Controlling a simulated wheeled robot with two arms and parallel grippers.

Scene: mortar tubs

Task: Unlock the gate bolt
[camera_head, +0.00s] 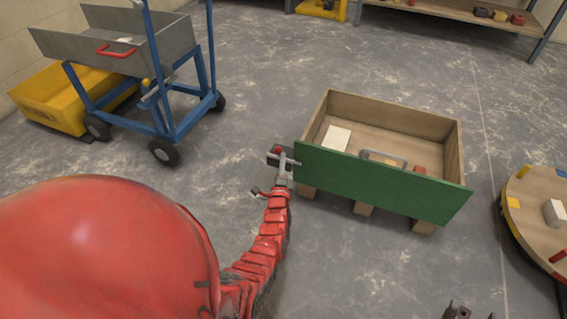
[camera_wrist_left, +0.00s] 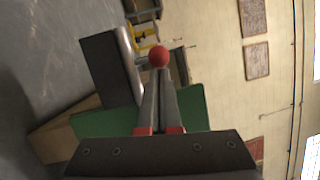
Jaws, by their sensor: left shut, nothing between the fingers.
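A wooden box (camera_head: 452,150) with a green front gate (camera_head: 370,184) stands on low wooden blocks on the floor. At the gate's left end is a dark metal bolt plate with a red knob (camera_head: 278,149). In the left wrist view the red knob (camera_wrist_left: 158,56) lies in line with my fingertips, beside the dark plate (camera_wrist_left: 108,66); the green gate (camera_wrist_left: 100,123) is behind. My left gripper (camera_head: 283,160) is shut and empty at the knob; whether they touch is unclear. My right gripper (camera_head: 469,312) shows only as dark tips at the bottom edge.
A white block (camera_head: 336,138), a grey handle-shaped piece (camera_head: 384,157) and a red piece lie in the box. A blue-framed cart (camera_head: 184,122) and yellow tub (camera_head: 50,100) stand left. A round table (camera_head: 525,215) is right. The floor between is clear.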

